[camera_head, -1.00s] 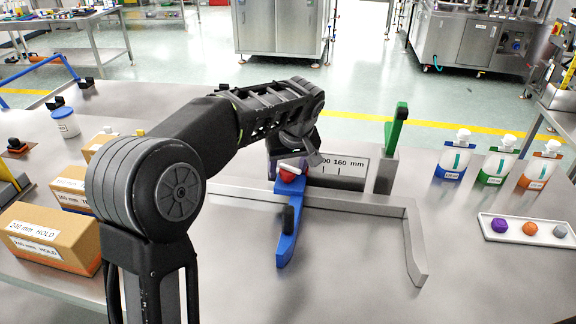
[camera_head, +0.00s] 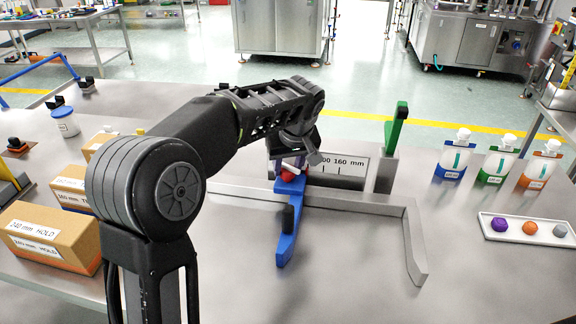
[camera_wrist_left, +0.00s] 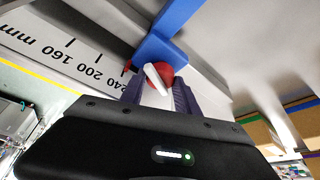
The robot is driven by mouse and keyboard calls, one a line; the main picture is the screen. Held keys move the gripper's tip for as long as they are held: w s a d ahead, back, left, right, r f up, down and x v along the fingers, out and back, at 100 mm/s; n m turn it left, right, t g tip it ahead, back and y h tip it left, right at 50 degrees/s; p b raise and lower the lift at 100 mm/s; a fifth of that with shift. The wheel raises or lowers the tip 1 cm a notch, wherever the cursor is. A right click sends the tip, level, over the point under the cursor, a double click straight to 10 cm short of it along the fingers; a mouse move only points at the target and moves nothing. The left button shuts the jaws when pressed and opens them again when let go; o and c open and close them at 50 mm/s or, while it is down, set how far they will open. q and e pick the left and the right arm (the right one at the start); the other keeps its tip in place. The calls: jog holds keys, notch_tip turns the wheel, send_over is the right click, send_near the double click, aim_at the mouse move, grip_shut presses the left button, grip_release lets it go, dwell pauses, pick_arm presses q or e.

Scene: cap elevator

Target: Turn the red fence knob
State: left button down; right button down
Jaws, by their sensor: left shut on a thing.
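The red fence knob (camera_head: 288,176) sits on the blue slide (camera_head: 287,240) beside the scale plate marked 160 mm (camera_head: 350,165). In the left wrist view the red knob (camera_wrist_left: 160,72) has a white bar (camera_wrist_left: 155,78) across its face. My left gripper (camera_head: 296,165) reaches down to the knob from behind and above, and part of the knob is hidden by it. In the left wrist view my left gripper's two fingers (camera_wrist_left: 157,92) stand on either side of the knob and are shut on it. My right gripper is not in view.
A grey metal rail frame (camera_head: 410,240) surrounds the slide, with a green upright piece (camera_head: 397,127) to its right. Cardboard boxes (camera_head: 48,237) stand at left. Several pouches (camera_head: 497,163) and a white tray (camera_head: 515,236) are at right. The front of the table is clear.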

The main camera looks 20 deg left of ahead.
pick_arm(q)
jog(key=shift+m, duration=0.5)
jog(key=shift+m+t+h+b, duration=0.3)
jog(key=shift+m+h, duration=0.2)
jog(key=shift+m, duration=0.4)
jog(key=m+h, duration=0.1)
jog(key=m, duration=0.1)
jog(key=shift+s+a+m, duration=0.1)
jog(key=shift+a+m, duration=0.05)
jog(key=shift+m, duration=0.15)
jog(key=m+h, duration=0.1)
jog(key=m, duration=0.1)
jog(key=m+h+p, duration=0.1)
jog(key=m, duration=0.2)
jog(key=shift+a, duration=0.15)
jog(key=m+h, duration=0.1)
jog(key=m, duration=0.2)
jog(key=shift+m+p, duration=0.35)
jog(key=shift+m, duration=0.05)
jog(key=shift+f, duration=0.1)
jog(key=c, duration=0.9)
grip_release()
jog(key=shift+a, duration=0.15)
